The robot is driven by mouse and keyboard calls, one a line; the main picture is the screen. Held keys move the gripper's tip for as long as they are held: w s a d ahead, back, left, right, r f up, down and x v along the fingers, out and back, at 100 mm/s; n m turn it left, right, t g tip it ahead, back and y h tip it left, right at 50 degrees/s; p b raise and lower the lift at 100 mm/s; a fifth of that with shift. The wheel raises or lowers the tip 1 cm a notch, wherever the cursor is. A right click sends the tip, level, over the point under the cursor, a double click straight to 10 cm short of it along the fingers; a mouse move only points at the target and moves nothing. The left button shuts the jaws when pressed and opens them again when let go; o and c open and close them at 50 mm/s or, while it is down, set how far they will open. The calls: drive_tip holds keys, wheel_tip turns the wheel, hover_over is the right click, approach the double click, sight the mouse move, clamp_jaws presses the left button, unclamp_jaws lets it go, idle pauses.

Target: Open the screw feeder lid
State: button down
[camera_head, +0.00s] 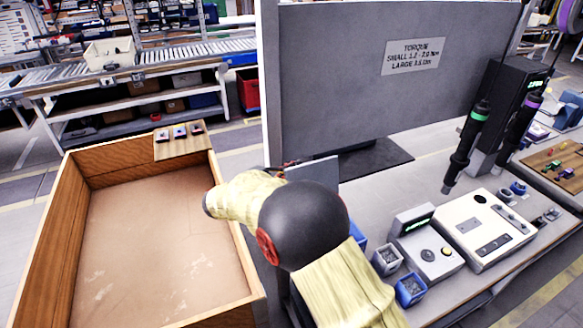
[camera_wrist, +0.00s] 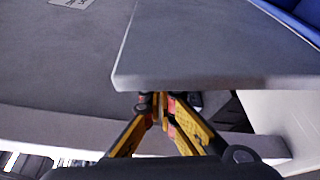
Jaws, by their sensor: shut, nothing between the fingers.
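A flat grey plate (camera_head: 315,172) stands up just beyond my wrist in the head view, in front of the large grey panel. It may be the screw feeder lid; I cannot tell for sure. In the wrist view a grey plate (camera_wrist: 210,50) fills the upper middle, with its near edge just above my fingertips. My gripper (camera_wrist: 158,106) is shut and empty, its yellow fingers together at that edge. Whether they touch the plate is unclear. In the head view my arm hides the gripper and whatever lies under the plate.
A large grey panel (camera_head: 345,85) with a torque sign (camera_head: 413,56) stands behind. An open wooden box (camera_head: 45,235) is at left. On the bench (camera_head: 395,190) are a white device (camera_head: 485,228), a display unit (camera_head: 428,262), small screw bins (camera_head: 410,290) and hanging screwdrivers (camera_head: 466,145).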

sight(298, 167)
drive_tip(key=shift+s, duration=0.15)
drive_tip(key=shift+s+d+r+m+t+b, duration=0.3)
drive_tip(key=shift+s+r+m+b, duration=0.15)
drive_tip(key=shift+b, duration=0.45)
drive_tip(key=shift+s+d+r, duration=0.15)
drive_tip(key=shift+s+r, duration=0.3)
drive_tip(key=shift+s, duration=0.1)
